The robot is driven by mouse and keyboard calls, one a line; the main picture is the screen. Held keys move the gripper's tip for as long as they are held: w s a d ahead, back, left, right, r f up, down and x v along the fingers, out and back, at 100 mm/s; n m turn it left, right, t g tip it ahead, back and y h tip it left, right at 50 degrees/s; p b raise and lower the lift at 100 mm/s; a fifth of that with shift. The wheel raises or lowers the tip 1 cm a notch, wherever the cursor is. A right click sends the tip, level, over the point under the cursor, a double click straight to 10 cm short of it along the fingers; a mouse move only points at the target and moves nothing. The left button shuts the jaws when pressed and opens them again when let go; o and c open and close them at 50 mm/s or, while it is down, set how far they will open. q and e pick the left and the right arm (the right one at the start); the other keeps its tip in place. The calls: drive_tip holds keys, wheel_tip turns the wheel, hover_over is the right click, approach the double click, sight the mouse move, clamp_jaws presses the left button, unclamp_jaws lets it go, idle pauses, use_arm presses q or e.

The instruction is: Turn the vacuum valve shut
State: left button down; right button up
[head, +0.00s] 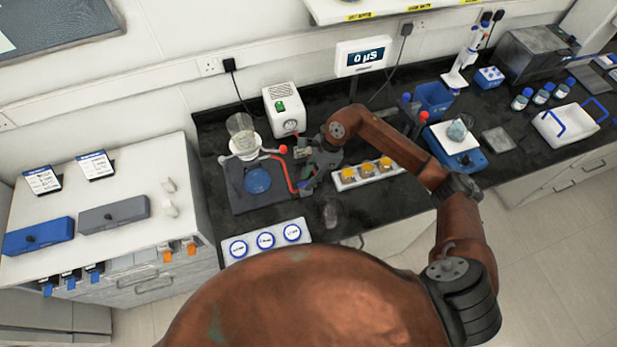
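The vacuum pump (286,112) is a white box with a green switch and a round gauge, standing against the wall. In front of it, a red knob (283,149), apparently the valve handle, sits at the end of a short light lever beside the glass funnel (241,127). A red hose (290,176) curves from the funnel area towards my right gripper. My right gripper (302,169) is just right of the knob, low over the bench. Its fingers look spread, with nothing clearly held; contact with the hose cannot be told. My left gripper is not in view.
A blue disc (257,181) lies on a dark mat. A white rack with yellow-topped jars (363,172) stands right of my gripper. A white tray with round labelled spots (266,240) lies at the front edge, near a glass beaker (330,213).

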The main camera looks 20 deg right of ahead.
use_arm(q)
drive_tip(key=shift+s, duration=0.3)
use_arm(e)
clamp_jaws()
